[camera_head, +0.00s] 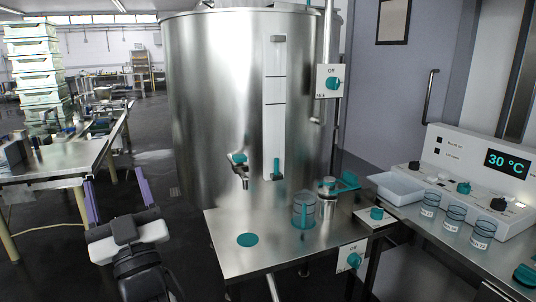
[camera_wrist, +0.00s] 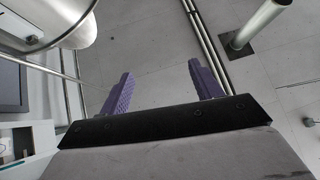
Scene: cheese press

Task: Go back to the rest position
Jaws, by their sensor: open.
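My gripper (camera_head: 119,192) is at the lower left of the head view, with its two purple fingers pointing up and spread apart. It is open, with nothing between the fingers. The wrist view also shows the gripper's fingers wide apart, with only grey surface and pipes visible beyond them. The gripper is left of the steel table (camera_head: 275,265) and apart from it.
A large steel vat (camera_head: 215,110) stands in the middle behind the table. A glass jar (camera_head: 304,212) stands on the table. At right, a bench holds several jars, a white tray (camera_head: 396,187) and a 30 °C control panel (camera_head: 480,170). Another worktable (camera_head: 60,160) is at left.

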